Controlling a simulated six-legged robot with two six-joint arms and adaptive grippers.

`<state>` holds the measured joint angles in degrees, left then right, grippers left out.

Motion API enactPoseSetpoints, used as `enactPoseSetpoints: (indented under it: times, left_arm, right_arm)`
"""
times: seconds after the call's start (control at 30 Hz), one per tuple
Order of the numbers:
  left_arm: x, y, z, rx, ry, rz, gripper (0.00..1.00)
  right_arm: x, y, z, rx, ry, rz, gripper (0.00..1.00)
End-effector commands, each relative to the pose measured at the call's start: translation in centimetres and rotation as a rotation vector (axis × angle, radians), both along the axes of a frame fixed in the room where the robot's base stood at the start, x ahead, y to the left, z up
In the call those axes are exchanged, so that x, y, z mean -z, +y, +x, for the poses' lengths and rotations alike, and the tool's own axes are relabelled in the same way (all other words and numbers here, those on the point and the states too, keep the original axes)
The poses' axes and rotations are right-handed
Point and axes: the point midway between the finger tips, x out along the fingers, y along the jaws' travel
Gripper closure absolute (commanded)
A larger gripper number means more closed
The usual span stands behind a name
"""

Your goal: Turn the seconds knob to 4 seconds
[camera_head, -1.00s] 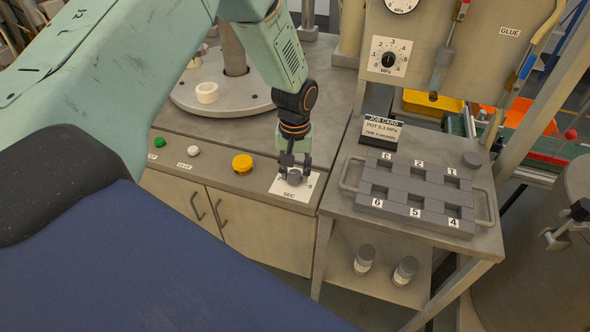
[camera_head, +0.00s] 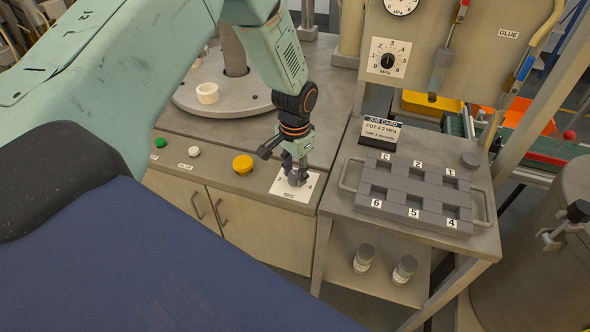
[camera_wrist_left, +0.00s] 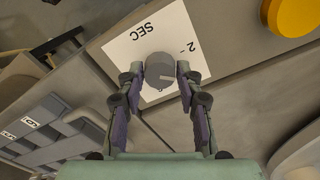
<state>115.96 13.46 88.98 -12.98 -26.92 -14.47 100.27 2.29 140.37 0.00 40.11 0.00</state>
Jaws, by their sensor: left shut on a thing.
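The seconds knob (camera_wrist_left: 160,72) is a small grey round knob with a light pointer line, on a white plate marked SEC (camera_wrist_left: 125,50). In the left wrist view a "2" shows on the plate to the right of the knob; other marks are partly hidden. My left gripper (camera_wrist_left: 160,75) is shut on the knob, one finger on each side. In the head view the left gripper (camera_head: 296,178) covers the knob over the SEC plate (camera_head: 283,191). The job card (camera_head: 381,132) reads POT 0.3 MPa, with a time line that looks like 4 seconds. My right gripper is not in view.
A yellow button (camera_head: 243,164), a white button (camera_head: 194,151) and a green button (camera_head: 160,142) sit left of the plate. A grey tray with numbered slots (camera_head: 415,198) stands on the side table at right. A pressure dial (camera_head: 388,61) is above.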

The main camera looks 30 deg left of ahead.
Motion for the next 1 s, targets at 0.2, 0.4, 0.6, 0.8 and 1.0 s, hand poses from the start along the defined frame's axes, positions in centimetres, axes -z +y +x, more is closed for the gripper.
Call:
enactPoseSetpoints:
  times: [0.2,0.4,0.6,0.8,1.0]
  left_arm:
    - [0.02,0.01,-0.10,0.170,0.003,0.000,0.96]
    - [0.03,0.03,-0.11,0.281,0.004,0.000,0.96]
    - [0.02,0.03,-0.12,0.345,0.004,-0.001,0.96]
    - [0.02,0.04,-0.12,0.370,0.004,-0.001,0.96]
    - [0.02,0.04,-0.12,0.374,0.004,-0.001,0.96]
  right_arm:
    - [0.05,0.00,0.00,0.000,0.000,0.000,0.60]
    - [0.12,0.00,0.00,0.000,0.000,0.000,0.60]
    - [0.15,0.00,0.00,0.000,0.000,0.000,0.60]
    - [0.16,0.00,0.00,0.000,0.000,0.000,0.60]
    - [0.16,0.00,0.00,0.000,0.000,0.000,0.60]
